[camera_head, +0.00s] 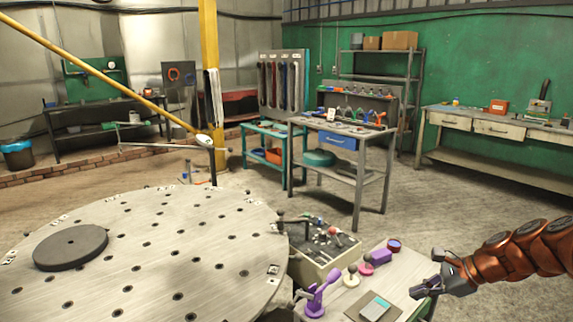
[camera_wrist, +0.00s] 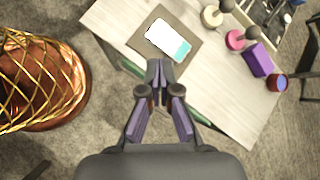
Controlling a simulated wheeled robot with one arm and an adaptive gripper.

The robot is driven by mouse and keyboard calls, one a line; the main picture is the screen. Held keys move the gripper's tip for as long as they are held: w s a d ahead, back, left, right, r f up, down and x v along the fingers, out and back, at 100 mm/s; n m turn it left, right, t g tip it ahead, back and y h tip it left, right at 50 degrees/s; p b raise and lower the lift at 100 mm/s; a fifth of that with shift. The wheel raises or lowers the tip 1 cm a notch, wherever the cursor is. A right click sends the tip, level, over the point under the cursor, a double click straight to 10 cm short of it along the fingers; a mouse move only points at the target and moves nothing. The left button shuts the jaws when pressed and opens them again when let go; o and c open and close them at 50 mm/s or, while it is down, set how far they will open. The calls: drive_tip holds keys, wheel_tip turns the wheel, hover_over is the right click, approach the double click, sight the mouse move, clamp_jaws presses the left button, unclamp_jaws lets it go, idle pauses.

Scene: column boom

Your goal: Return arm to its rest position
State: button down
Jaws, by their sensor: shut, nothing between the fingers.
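My arm (camera_head: 515,255) is orange-brown and reaches in from the right edge of the head view. My gripper (camera_head: 432,288) is at its end, by the right edge of a small light-topped table (camera_head: 340,291). In the wrist view my gripper (camera_wrist: 159,66) is shut and empty. Its tips appear over the table's edge, just below a dark mat (camera_wrist: 191,63) with a white and teal device (camera_wrist: 168,40) on it. I cannot tell the exact height of the gripper above the table.
A control box (camera_head: 318,268) and a large round perforated plate (camera_head: 150,235) lie left. Open floor lies behind the arm.

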drive_tip(key=s+a+r+n+g+h+p, duration=0.1)
drive_tip(key=s+a+r+n, duration=0.25)
drive_tip(key=a, duration=0.25)
drive_tip(key=s+a+r+n+g+p, duration=0.1)
drive_tip(key=s+a+r+n+g, duration=0.1)
drive_tip(key=s+a+n, duration=0.3)
drive_tip(key=s+a+r+n+g+h+p, duration=0.1)
drive_tip(key=s+a+r+n+p, duration=0.15)
drive_tip(key=a, duration=0.45)
drive_tip(key=s+r+n+g+h+p, duration=0.1)
drive_tip(key=s+n, duration=0.3)
drive_tip(key=s, duration=0.6)
drive_tip(key=s+r+n+g+h+p, duration=0.1)
drive_tip(key=s+n+h+p, duration=0.2)
drive_tip(key=s, duration=0.7)
drive_tip(key=shift+s+a+r+n+g+h, duration=0.15)
drive_tip(key=shift+s+n+g+h, duration=0.15)
drive_tip(key=shift+n+h, duration=0.55)
drive_tip(key=shift+n+y, duration=0.25)
